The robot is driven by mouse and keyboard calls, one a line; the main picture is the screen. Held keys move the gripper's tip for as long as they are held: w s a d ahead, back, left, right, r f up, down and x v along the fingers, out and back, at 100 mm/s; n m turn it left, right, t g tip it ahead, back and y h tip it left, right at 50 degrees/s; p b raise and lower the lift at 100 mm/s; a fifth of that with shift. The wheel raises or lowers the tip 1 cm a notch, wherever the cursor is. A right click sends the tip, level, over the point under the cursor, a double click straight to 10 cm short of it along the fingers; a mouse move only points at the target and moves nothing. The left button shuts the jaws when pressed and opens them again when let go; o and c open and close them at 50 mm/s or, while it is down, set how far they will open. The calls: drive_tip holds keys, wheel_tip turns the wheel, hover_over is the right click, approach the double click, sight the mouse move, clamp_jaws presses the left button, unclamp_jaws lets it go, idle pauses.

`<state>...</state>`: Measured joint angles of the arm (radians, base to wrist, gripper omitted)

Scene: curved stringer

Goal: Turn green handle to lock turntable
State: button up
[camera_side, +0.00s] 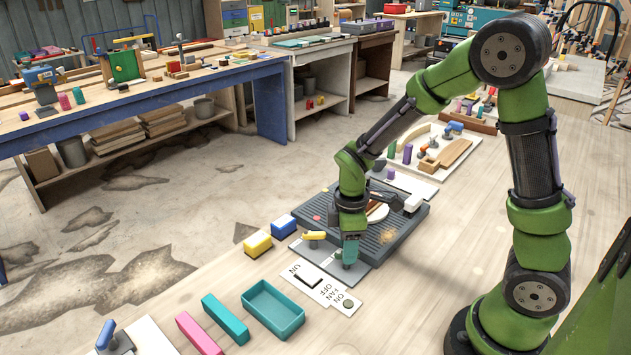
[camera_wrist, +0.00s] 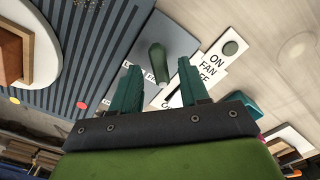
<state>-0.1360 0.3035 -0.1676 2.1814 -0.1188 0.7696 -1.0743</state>
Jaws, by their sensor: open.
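The green handle (camera_wrist: 160,57) stands on a light grey plate in the wrist view, just beyond and between the fingertips. My gripper (camera_wrist: 158,68) is open, with one teal finger on each side of the handle's line; I cannot tell whether either touches it. In the side view my gripper (camera_side: 350,262) points down over the plate at the front corner of the ridged grey base, and its fingers mostly hide the handle. The turntable (camera_wrist: 12,52) shows at the left of the wrist view, with a curved wooden piece on it. My arm partly hides it in the side view.
A yellow handle (camera_side: 314,235) stands close left of my gripper. Yellow (camera_side: 257,243) and blue (camera_side: 284,226) blocks lie farther left. ON/OFF and FAN switch plates (camera_side: 326,291) and a teal tray (camera_side: 272,309) lie in front.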

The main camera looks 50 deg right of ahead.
drive_tip(key=shift+f, duration=0.45)
drive_tip(key=shift+c, duration=0.2)
clamp_jaws()
